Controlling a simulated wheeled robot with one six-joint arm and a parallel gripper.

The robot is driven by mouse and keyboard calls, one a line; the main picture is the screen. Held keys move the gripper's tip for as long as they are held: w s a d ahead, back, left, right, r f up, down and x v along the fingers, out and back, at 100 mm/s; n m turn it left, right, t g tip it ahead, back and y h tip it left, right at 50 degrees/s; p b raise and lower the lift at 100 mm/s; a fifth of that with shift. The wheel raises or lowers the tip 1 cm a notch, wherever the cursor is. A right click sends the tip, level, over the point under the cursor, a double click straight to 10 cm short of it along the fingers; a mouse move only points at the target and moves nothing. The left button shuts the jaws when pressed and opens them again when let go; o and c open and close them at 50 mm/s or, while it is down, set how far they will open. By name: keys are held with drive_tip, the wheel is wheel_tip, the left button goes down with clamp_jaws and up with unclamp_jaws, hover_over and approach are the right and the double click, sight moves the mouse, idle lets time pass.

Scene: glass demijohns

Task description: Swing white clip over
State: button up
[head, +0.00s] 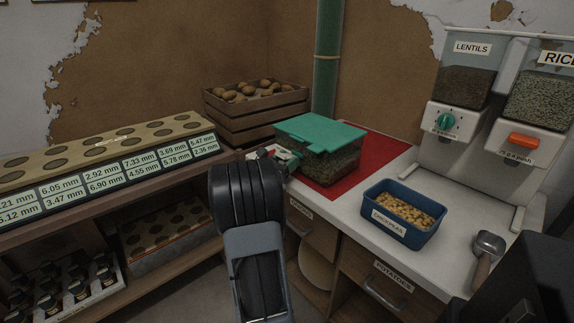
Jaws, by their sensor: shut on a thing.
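A clear box with a green lid (318,131) stands on a red mat (372,150) on the white counter. Dark contents show through its walls. My gripper (284,157) is at the box's left side, with my dark arm reaching up to it from the bottom of the picture. It is shut on a small pale part at the lid's left edge, which appears to be the white clip. The fingers and arm hide most of that part, so its angle cannot be told.
A blue chickpea tub (377,216) and a metal scoop (487,251) are on the counter, right of the box. Lentil (466,88) and rice (540,100) dispensers stand behind. A potato crate (256,126) and green pipe (327,60) are behind the box. A rack with labelled holes (95,150) is left.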

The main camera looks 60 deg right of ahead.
drive_tip(key=o, duration=0.6)
drive_tip(key=shift+c, duration=0.2)
drive_tip(key=shift+a, duration=0.1)
drive_tip(key=p+v, duration=0.1)
drive_tip(key=v, duration=1.2)
drive_tip(key=shift+a+f, duration=0.15)
drive_tip(key=shift+a, duration=0.15)
drive_tip(key=shift+w, duration=0.15)
